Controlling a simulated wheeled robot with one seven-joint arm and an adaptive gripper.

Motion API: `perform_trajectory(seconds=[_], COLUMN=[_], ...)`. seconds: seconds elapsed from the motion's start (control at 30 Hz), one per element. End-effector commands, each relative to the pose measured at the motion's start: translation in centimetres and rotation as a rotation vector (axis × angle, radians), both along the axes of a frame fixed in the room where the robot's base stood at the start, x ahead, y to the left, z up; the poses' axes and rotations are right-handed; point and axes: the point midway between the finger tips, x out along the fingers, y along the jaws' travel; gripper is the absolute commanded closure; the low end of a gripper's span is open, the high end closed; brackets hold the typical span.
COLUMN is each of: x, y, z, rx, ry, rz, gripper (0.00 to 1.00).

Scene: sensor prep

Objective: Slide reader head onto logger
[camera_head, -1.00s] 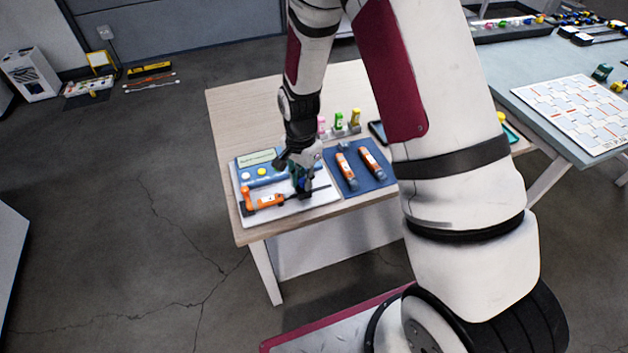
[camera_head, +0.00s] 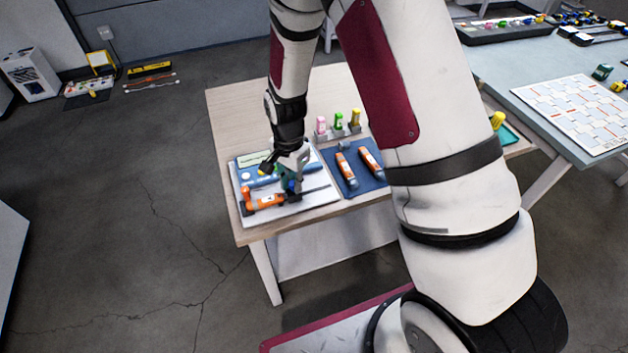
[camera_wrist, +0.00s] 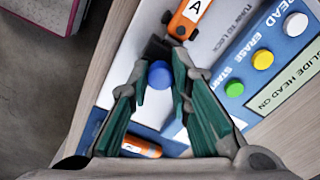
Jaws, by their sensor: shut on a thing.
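My gripper (camera_head: 291,189) is shut on the reader head (camera_wrist: 160,72), a dark piece with a round blue knob, low over the white board (camera_head: 320,200). The fingers (camera_wrist: 160,85) are on either side of it in the wrist view. The orange logger (camera_head: 270,200) with a white label lies on the board just left of the gripper. Its label shows an "A" in the wrist view, where its dark end (camera_wrist: 181,30) is close to the head. I cannot tell whether they touch. The fingers partly hide the head.
A blue panel (camera_wrist: 262,35) with green, yellow and white buttons stands behind the logger. A blue mat (camera_head: 352,180) with two orange loggers (camera_head: 346,168) lies to the right. A rack of pink, green and yellow pieces (camera_head: 338,128) stands farther back.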

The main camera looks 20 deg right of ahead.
Motion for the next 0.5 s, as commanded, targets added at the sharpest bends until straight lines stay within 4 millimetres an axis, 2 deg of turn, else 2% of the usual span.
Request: perform_trajectory(seconds=[0.5], x=[0.19], y=[0.67], z=[0.05], rx=[0.001], ry=[-0.005], rz=[0.0], gripper=[0.97])
